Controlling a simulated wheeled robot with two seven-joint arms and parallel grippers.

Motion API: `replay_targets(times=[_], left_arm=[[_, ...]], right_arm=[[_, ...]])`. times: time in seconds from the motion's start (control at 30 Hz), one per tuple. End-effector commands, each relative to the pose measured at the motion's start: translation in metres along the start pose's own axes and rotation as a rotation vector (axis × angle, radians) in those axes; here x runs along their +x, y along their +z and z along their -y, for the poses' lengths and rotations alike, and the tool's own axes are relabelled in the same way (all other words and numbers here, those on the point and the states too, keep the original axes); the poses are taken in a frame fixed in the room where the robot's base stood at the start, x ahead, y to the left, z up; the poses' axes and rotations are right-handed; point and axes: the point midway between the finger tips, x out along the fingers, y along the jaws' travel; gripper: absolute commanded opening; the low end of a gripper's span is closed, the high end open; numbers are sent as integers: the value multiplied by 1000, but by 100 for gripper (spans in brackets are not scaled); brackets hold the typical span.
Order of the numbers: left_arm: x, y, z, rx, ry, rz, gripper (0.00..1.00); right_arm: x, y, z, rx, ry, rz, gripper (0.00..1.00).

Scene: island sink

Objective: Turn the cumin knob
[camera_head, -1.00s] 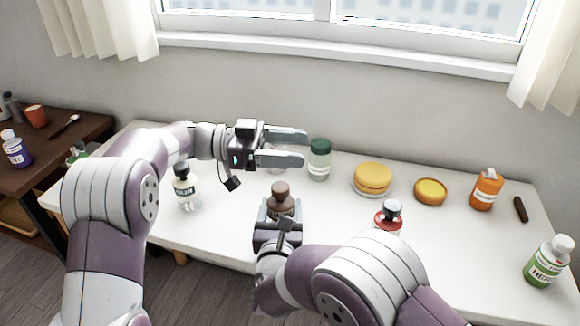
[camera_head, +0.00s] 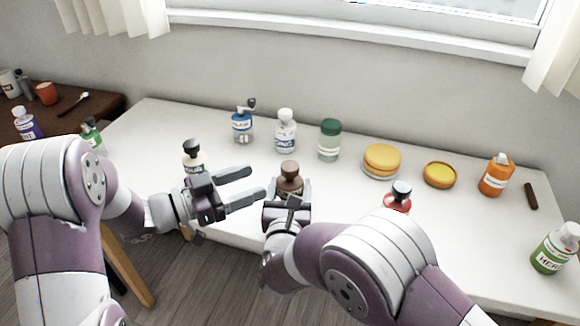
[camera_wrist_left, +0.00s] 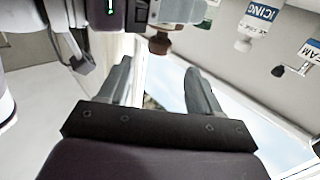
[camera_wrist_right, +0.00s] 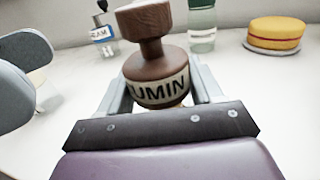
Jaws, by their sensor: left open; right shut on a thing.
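The cumin grinder (camera_head: 290,180) is a brown wooden mill with a round knob on top, near the front of the white table. In the right wrist view its knob (camera_wrist_right: 144,20) stands above a body labelled "CUMIN". My right gripper (camera_wrist_right: 155,100) is shut on the grinder's body, which also shows in the head view. My left gripper (camera_head: 250,184) is open and empty just left of the grinder, its fingers pointing toward it. In the left wrist view the brown knob (camera_wrist_left: 159,43) is beyond the left fingers (camera_wrist_left: 160,80), apart from them.
A dark-capped bottle (camera_head: 194,155) stands behind my left gripper. A blue-labelled grinder (camera_head: 242,125), an icing bottle (camera_head: 285,132) and a green-lidded jar (camera_head: 329,140) stand behind. A red bottle (camera_head: 398,198) is close to my right arm.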

Motion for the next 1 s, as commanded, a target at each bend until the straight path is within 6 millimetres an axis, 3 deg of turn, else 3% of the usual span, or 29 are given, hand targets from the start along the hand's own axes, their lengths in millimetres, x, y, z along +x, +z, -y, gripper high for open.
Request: replay_targets(times=[0.2, 0.33, 0.5, 0.73, 0.77, 0.9, 1.0], left_arm=[[57, 0, -1, 0, 7, 0, 64], [82, 0, -1, 0, 6, -1, 64], [97, -1, -1, -1, 4, -1, 64], [98, -1, 0, -1, 3, -1, 64], [98, -1, 0, -1, 3, -1, 61], [98, -1, 0, -1, 3, -1, 15], [98, -1, 0, -1, 6, -1, 13]], right_arm=[[0, 0, 0, 0, 0, 1, 31], [0, 0, 0, 0, 0, 1, 31], [0, 0, 0, 0, 0, 0, 31], [0, 0, 0, 0, 0, 0, 31], [0, 0, 0, 0, 0, 0, 31], [0, 0, 0, 0, 0, 0, 31], [0, 0, 0, 0, 0, 1, 31]])
